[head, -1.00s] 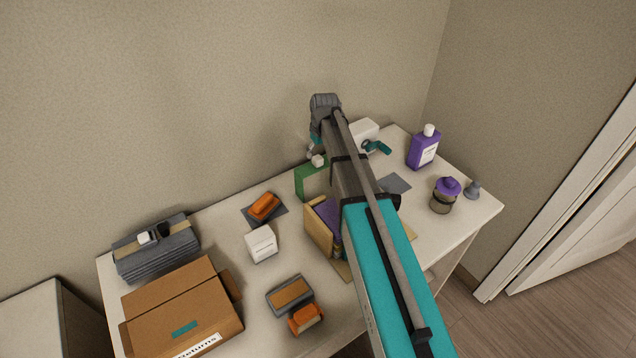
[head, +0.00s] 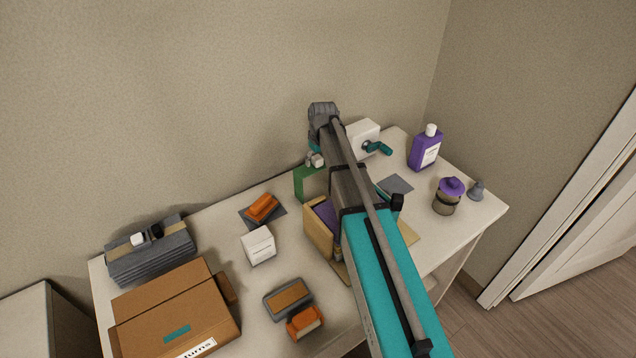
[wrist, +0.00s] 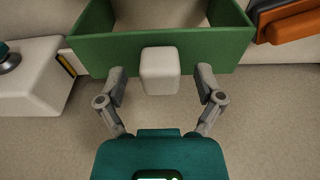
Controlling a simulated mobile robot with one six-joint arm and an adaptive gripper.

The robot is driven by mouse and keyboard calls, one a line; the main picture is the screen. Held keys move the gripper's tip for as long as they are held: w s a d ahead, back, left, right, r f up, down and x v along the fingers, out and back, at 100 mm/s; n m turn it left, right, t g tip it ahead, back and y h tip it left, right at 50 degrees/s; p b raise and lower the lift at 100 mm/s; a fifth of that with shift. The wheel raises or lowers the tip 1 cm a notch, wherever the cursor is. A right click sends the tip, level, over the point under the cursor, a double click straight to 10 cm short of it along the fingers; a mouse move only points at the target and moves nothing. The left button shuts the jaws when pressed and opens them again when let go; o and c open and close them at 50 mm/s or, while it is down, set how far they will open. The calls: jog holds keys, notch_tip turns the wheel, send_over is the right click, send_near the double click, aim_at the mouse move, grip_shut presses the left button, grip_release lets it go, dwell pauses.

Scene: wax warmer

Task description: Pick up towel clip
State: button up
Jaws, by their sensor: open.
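A small white block with rounded edges (wrist: 160,70) shows in the wrist view, in front of the near wall of the green open box (wrist: 190,47). It may be the towel clip; I cannot tell for sure, nor whether it touches the box. My gripper (wrist: 160,88) is open, one grey finger on each side of the block, with gaps between. In the head view my gripper (head: 315,160) is at the back of the table above the green box (head: 306,184), and my arm hides part of the area. A white piece (head: 138,240) and a dark piece sit on the folded grey towels (head: 150,262) at left.
A white dispenser with a teal handle (head: 362,138) stands right of my gripper; a purple bottle (head: 425,148) and lidded jar (head: 447,196) are farther right. A wooden organizer (head: 318,226), a white box (head: 258,245) and a cardboard box (head: 175,315) stand nearer. The wall is close behind.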

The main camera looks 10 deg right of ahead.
jog(key=shift+c, duration=0.3)
grip_shut()
jog(key=shift+r, duration=0.1)
dwell(0.4)
notch_tip(320, 180, up, 10)
jog(key=p, duration=1)
dwell(0.7)
